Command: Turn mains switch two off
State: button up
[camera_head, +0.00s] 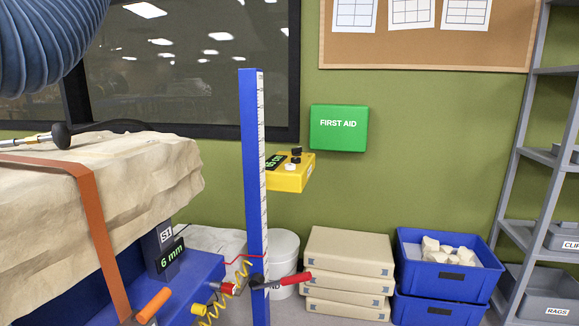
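No switch marked as mains switch two can be made out in this view. A yellow control box (290,178) sits on the blue upright post (253,195); it carries a dark display, black knobs and a pale button, too small to read clearly. A lever with a red handle (296,278) is at the lower part of the post. My gripper does not show in the frame.
A large pale rock block (150,185) with an orange strap (98,235) fills the left side. A blue corrugated hose (40,45) hangs at the top left. Boxes (349,252), blue crates (447,280) and grey shelving (520,150) stand at the right.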

aim_at(296, 151)
jog(key=i+l, duration=0.1)
jog(key=i, duration=0.4)
jog(key=i+l, duration=0.15)
jog(key=i, duration=0.4)
jog(key=i+l+u, duration=0.1)
jog(key=i, duration=0.4)
jog(key=i+l, duration=0.15)
jog(key=i, duration=0.4)
